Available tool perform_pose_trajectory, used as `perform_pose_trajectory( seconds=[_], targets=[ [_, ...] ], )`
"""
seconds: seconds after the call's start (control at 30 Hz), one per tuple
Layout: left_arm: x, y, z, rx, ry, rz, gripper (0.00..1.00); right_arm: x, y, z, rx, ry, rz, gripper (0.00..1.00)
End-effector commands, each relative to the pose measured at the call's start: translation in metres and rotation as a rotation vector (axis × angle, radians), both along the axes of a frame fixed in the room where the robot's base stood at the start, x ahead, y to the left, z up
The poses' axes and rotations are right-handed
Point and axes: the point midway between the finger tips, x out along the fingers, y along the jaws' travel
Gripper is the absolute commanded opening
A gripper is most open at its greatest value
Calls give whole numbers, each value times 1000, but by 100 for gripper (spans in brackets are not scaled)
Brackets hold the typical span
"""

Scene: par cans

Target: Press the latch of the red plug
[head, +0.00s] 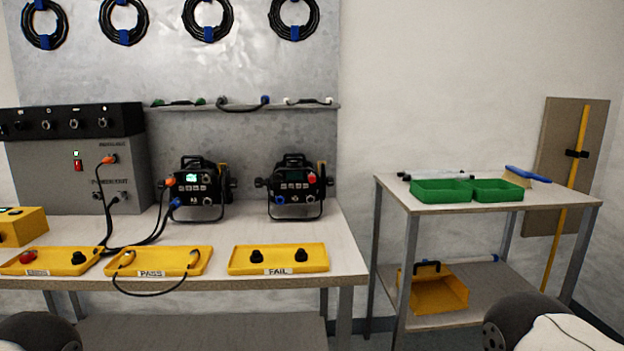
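A red plug (311,179) sits at the upper right of the face of the right par can (294,188); its latch is too small to make out. Another red piece (28,257) lies in the left yellow tray (62,270). The left par can (196,190) has an orange-red plug (170,182) and a blue plug (175,202) on its left side. Another orange-red plug (109,159) is in the grey tester (78,175). Neither of my grippers is in view; only rounded dark parts of my arms show at the bottom corners.
The PASS tray (160,269) holds a black cable that hangs over the bench edge. The FAIL tray (312,258) holds two black pieces. Coiled cables hang on the wall panel. At right a side table (440,203) carries green bins (441,197). Bench around the right par can is clear.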

Motion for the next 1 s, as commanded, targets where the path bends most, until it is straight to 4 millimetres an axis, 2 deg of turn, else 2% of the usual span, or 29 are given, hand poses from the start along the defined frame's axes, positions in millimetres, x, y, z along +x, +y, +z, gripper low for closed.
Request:
perform_pose_trajectory(
  seconds=[0.37,0.4,0.57,1.0],
  targets=[
    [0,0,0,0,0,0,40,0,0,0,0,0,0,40],
    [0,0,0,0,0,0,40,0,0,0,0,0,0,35],
    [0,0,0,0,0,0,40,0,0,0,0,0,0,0],
    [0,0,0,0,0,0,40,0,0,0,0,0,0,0]
  ],
)
